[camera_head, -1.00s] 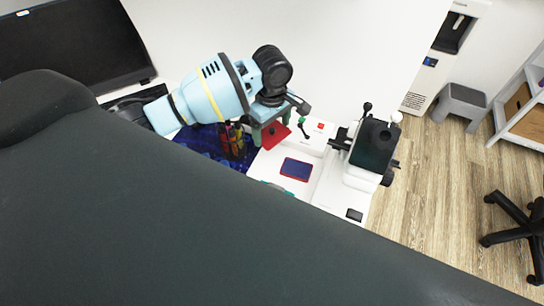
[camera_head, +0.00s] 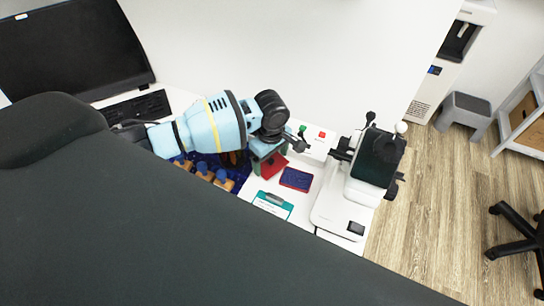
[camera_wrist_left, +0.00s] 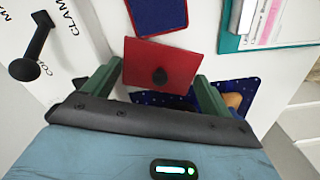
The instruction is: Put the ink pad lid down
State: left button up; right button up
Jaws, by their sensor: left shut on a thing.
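The red ink pad lid (camera_head: 273,168), a flat plate with a dark knob, is in my left gripper (camera_head: 265,158). In the left wrist view the lid (camera_wrist_left: 180,58) sits between the two green fingers (camera_wrist_left: 158,84), which are shut on it. The ink pad (camera_head: 296,179), dark blue with a red rim, lies on the white desk just right of the lid. It also shows in the left wrist view (camera_wrist_left: 157,14), beyond the lid and apart from it in the picture. The lid's height above the desk is hard to tell. My right gripper is not in view.
A teal clipboard (camera_head: 273,204) lies in front of the pad. Wooden-based stamps (camera_head: 222,180) stand on a dark blue mat at left. A white and black microscope-like device (camera_head: 375,160) stands at right. A small bare strip of desk surrounds the pad.

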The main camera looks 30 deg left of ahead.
aim_at(271, 160)
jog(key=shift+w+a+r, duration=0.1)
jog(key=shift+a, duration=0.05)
pick_arm(q)
jog(key=shift+f, duration=0.3)
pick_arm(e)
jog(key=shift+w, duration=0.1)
pick_arm(q)
jog(key=o, duration=0.7)
jog(key=shift+f, duration=0.1)
jog(key=shift+c, duration=0.2)
jog(key=shift+r, duration=0.6)
notch_tip(271, 160, up, 12)
jog(key=p, duration=0.2)
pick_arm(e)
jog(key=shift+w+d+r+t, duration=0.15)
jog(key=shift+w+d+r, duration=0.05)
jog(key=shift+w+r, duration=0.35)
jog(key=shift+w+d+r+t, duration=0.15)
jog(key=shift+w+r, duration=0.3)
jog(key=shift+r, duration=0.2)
pick_arm(q)
jog(key=shift+f, duration=0.15)
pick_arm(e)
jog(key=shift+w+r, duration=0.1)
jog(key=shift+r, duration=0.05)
